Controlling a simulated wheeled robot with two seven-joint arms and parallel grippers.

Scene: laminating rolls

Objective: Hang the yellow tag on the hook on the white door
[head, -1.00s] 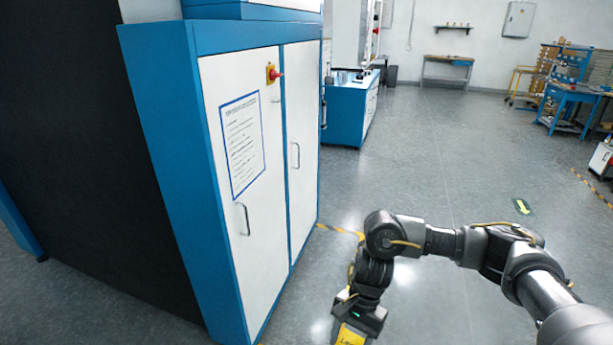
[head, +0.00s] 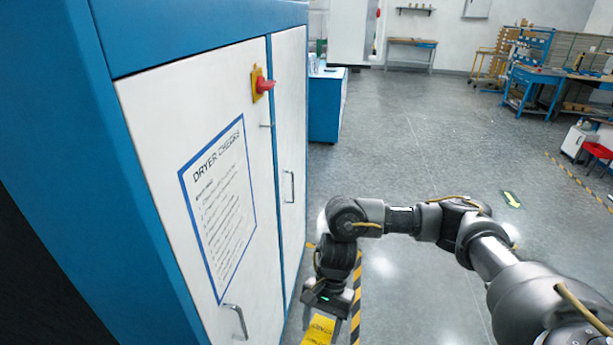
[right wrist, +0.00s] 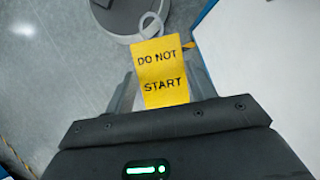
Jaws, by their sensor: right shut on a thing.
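The yellow tag (head: 319,330) is in my right gripper (head: 323,312), low in the head view. In the right wrist view the tag (right wrist: 162,70) reads "DO NOT START" and has a pale loop (right wrist: 151,25) at its far end. My right gripper (right wrist: 160,92) is shut on the tag. The white door (head: 170,110) is at the left in the head view. A small grey hook-like peg (head: 266,126) sticks out of it below the red switch. The gripper and tag are lower than the peg and to its right, apart from the door. My left gripper is out of view.
A red knob on a yellow plate (head: 262,85), a "DRYER CHECKS" sheet (head: 222,205) and a handle (head: 236,320) are on the door. A second white door (head: 291,130) adjoins it. The grey floor (head: 430,130) to the right is open.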

